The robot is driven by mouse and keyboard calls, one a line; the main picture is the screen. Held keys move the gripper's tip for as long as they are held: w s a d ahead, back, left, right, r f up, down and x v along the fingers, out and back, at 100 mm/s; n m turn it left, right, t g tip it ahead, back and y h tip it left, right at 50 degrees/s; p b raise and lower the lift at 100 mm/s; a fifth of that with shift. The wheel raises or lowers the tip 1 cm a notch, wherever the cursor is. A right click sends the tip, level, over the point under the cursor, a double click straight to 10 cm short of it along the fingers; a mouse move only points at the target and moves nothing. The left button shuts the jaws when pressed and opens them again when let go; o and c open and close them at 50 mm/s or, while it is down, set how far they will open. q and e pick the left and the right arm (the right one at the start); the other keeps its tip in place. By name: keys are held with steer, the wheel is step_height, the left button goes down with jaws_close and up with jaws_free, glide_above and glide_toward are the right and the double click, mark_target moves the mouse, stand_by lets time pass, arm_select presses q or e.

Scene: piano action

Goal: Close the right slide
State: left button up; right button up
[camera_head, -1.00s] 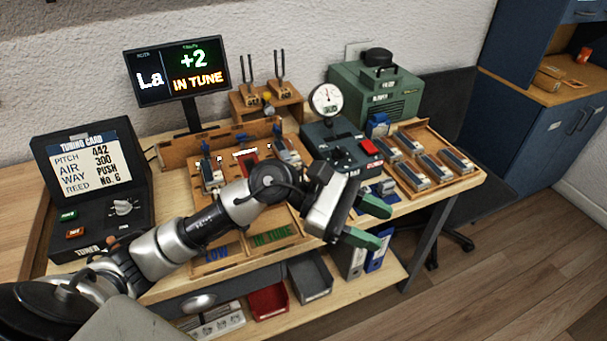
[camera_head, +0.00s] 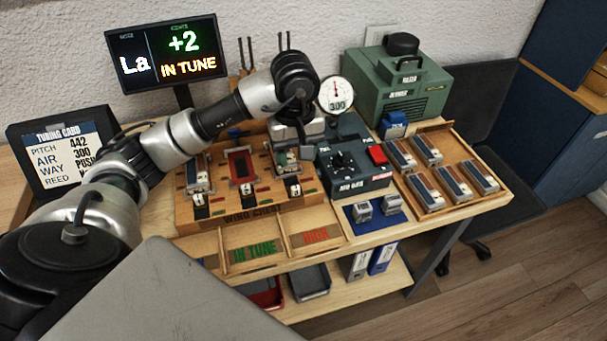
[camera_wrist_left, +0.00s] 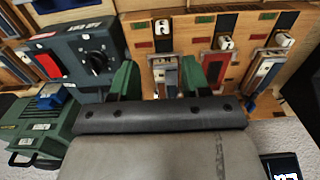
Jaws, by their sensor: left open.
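The wind chest (camera_head: 250,220) is a wooden board on the bench with three lanes, each with a white slide knob at its front. The right slide (camera_head: 295,190) is the one nearest the dark console; its white knob also shows in the wrist view (camera_wrist_left: 163,27). My left gripper (camera_head: 290,150) is over the back of the right lane, partly hiding it. In the wrist view its green fingers (camera_wrist_left: 158,70) are apart, with a metal-and-blue reed block (camera_wrist_left: 165,76) between them. I cannot tell whether they touch it. My right gripper is not in view.
The dark console (camera_head: 352,165) with a red switch and gauge stands close to the right of the lane. A green blower (camera_head: 400,85) is behind it. A tray of reed blocks (camera_head: 440,185) lies at the right. The screen (camera_head: 165,55) reads "La +2 IN TUNE".

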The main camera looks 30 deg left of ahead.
mark_target(295, 187)
arm_select(q)
steer(key=f, duration=0.1)
steer(key=s+f, duration=0.1)
steer(key=f, duration=0.1)
steer(key=shift+s, duration=0.15)
steer(key=shift+f+p, duration=0.35)
steer(key=shift+f, duration=0.6)
steer(key=f, duration=0.4)
steer(key=shift+w+f+p, duration=0.2)
steer(key=shift+w+p, duration=0.1)
steer(key=shift+w, duration=0.05)
steer(key=shift+c, duration=1.3)
steer(key=c, duration=0.5)
jaws_close()
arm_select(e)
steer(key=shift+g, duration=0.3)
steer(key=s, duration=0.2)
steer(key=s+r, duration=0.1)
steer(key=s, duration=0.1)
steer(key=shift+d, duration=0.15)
